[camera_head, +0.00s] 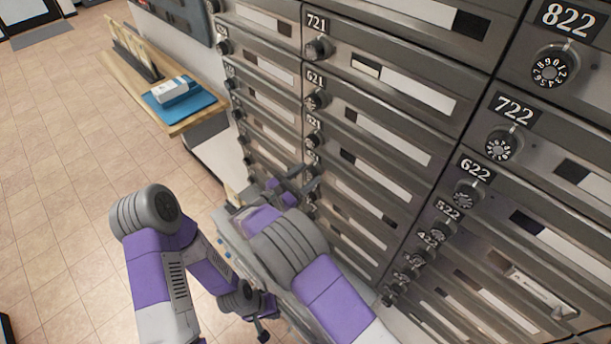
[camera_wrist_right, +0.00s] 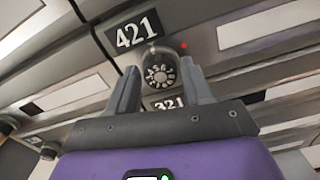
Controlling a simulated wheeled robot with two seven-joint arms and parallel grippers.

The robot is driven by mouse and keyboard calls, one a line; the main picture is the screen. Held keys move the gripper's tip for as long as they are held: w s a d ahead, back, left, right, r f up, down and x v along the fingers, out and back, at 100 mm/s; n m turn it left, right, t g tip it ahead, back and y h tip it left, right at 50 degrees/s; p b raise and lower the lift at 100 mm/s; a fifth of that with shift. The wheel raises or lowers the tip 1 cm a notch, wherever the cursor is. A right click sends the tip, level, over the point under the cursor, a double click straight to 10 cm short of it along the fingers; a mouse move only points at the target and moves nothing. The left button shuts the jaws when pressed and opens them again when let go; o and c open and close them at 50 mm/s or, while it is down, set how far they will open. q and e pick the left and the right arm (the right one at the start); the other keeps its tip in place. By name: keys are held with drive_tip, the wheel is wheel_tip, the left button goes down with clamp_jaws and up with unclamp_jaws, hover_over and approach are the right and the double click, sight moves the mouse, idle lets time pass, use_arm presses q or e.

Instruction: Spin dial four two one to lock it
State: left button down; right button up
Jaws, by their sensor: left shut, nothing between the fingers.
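The dial of box 421 (camera_wrist_right: 159,73) is a round black knob with white figures. It sits just below the 421 label (camera_wrist_right: 132,36) in the right wrist view. My right gripper (camera_wrist_right: 160,78) is open, with one finger on each side of this dial; I cannot tell whether either finger touches it. In the head view my right gripper (camera_head: 293,186) is at the middle column of boxes, where it partly hides the lower dials. My left gripper (camera_head: 262,328) is shut and empty, low and away from the boxes.
Metal mailboxes with several other dials fill the right side, including the 622 dial (camera_head: 466,195). The 321 label (camera_wrist_right: 169,103) lies just below the 421 dial. A wooden shelf (camera_head: 118,77) holds a blue tray (camera_head: 200,104). Tiled floor (camera_head: 60,190) is open at left.

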drive_tip(key=c, duration=0.7)
